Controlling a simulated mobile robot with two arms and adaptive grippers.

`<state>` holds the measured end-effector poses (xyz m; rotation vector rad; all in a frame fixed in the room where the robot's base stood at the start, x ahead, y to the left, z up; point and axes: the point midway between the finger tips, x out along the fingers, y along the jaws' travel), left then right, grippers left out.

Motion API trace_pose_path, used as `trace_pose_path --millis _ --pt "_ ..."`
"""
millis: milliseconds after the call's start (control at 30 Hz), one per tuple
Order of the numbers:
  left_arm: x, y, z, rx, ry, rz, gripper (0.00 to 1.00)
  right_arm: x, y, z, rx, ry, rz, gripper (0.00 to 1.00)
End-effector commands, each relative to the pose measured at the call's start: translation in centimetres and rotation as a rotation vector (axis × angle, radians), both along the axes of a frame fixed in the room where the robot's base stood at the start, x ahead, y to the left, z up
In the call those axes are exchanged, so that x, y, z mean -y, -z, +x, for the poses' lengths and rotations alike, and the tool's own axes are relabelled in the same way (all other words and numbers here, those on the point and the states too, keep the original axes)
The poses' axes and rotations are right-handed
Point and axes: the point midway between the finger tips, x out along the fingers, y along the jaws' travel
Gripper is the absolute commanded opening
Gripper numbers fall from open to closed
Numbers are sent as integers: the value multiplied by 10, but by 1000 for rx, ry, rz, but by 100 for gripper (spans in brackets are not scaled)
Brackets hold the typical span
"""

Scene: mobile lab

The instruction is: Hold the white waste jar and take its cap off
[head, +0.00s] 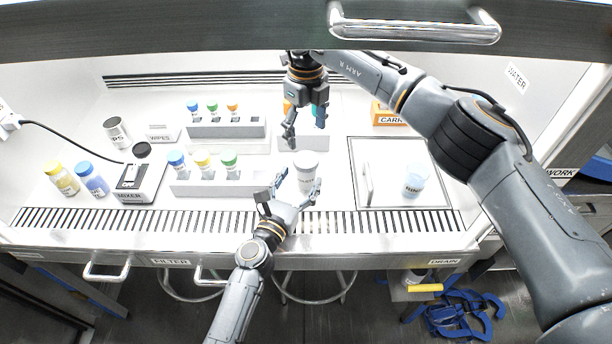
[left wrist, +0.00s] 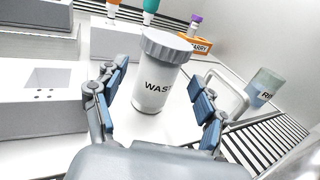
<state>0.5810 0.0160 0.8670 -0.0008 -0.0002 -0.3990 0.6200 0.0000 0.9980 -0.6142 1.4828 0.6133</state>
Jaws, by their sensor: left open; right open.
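The white waste jar (head: 306,172) stands upright on the hood floor near the middle. In the left wrist view the jar (left wrist: 156,88) shows part of its label and its ribbed grey-white cap (left wrist: 168,45), which sits on top. My left gripper (head: 298,184) is open at the jar's near side. Its fingers (left wrist: 160,98) stand on either side of the jar in the left wrist view, with gaps visible. My right gripper (head: 306,127) is open and empty, pointing down above and slightly behind the cap.
A rack of capped vials (head: 210,190) stands left of the jar, with another rack (head: 225,130) behind it. A mixer (head: 137,184) and bottles are at left. A slotted grille (head: 380,222) runs along the front.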

Motion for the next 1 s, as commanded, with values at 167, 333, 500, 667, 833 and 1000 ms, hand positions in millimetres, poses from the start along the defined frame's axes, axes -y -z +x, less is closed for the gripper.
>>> trace_pose_path --millis 167,333,500,667,833,1000 --pt "8 0 19 1 -1 -1 72 0 0 0 0 0 0 75" --pt "11 0 25 1 -1 -1 72 0 0 0 0 0 0 75" --pt "11 0 25 0 -1 -1 72 0 0 0 0 0 0 75" --pt "11 0 25 0 0 0 53 0 0 0 0 0 0 75" --pt "11 0 25 0 0 0 19 0 0 0 0 0 0 75" --pt "10 0 25 0 0 0 0 0 0 0 0 0 0 75"
